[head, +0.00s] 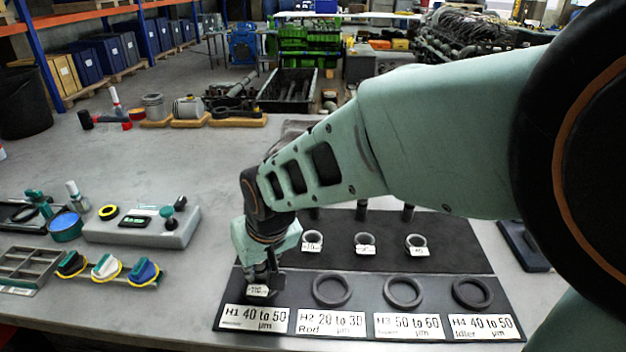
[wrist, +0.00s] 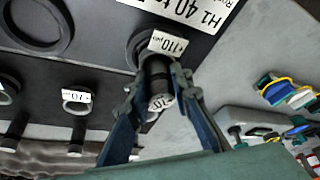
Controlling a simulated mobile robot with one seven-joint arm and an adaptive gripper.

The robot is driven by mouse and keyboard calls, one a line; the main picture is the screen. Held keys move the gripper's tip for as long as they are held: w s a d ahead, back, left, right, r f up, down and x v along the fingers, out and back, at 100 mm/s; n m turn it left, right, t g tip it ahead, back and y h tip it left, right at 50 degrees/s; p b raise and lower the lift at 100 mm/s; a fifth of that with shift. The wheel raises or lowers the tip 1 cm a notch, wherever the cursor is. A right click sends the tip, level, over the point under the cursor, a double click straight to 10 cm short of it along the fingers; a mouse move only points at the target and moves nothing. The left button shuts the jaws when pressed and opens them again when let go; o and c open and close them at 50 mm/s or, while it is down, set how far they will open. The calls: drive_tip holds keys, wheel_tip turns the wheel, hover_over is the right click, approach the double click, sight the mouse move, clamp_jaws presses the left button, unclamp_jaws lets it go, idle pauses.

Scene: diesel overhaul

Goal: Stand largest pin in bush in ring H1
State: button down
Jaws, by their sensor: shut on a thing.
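My gripper (wrist: 158,92) is shut on a dark cylindrical pin (wrist: 157,72) with a pale numbered end face. The pin is over ring H1 (wrist: 139,50), at a bush whose tag (wrist: 167,43) reads about 110 µm. I cannot tell whether the pin is inside the bush or just above it. In the head view my gripper (head: 264,277) is low behind the H1 label (head: 253,318) and hides most of ring H1. A white tag (head: 257,291) shows under the fingers.
Empty rings H2 (head: 331,290), H3 (head: 403,292) and H4 (head: 472,293) lie to the right. Three tagged bushes (head: 312,239) (head: 365,242) (head: 416,244) sit behind, with dark pins (head: 361,211) farther back. A gauge box (head: 145,225) stands left on the grey bench.

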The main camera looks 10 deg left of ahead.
drive_tip(key=shift+s+d+f, duration=0.2)
drive_tip(key=shift+s+f, duration=0.05)
drive_tip(key=shift+f, duration=0.2)
idle(0.4)
drive_tip(key=c, duration=1.7)
unclamp_jaws()
drive_tip(key=shift+f, duration=0.1)
drive_tip(key=shift+o, duration=0.2)
